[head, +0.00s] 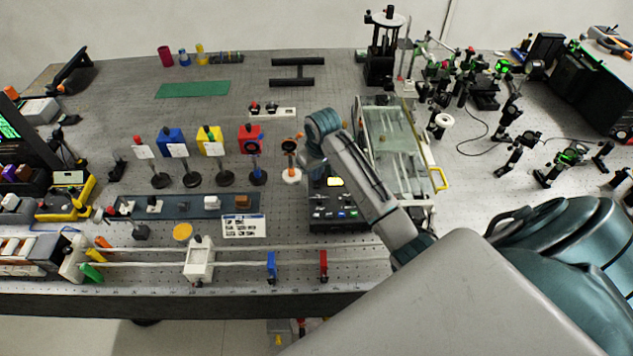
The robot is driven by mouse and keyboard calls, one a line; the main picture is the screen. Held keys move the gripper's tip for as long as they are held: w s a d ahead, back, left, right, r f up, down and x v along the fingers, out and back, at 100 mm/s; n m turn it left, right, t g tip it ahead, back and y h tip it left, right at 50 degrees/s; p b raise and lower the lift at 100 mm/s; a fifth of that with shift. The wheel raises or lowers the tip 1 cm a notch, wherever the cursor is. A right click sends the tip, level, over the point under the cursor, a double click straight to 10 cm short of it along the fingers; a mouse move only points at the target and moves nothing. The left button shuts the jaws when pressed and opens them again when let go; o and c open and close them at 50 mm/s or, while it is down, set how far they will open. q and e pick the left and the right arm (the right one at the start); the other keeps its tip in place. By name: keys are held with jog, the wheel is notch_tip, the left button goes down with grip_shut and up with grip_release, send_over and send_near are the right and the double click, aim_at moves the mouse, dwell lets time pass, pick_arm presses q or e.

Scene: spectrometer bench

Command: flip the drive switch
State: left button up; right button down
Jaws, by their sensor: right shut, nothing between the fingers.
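A black control box (340,218) stands on the bench just right of the middle, with a small lit display and a row of small controls along its front. I cannot tell which of these is the drive switch. My right arm reaches in from the lower right and bends down at its teal wrist joint. My right gripper (312,172) points down near the box's back left corner. It is shut and empty. The gap between its fingertips and the box is too small to judge. My forearm hides part of the box's right side. My left gripper is not in view.
A white-framed glass-topped tray (396,150) lies right of the box. An orange-ringed post (290,165) stands close to the gripper's left. Coloured blocks on posts stand further left. A rail with a white carriage (199,260) runs along the front. Optics fill the back right.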

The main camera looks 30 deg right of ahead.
jog(key=shift+r+p, duration=0.5)
jog(key=shift+r, duration=2.9)
jog(key=shift+s+f, duration=0.1)
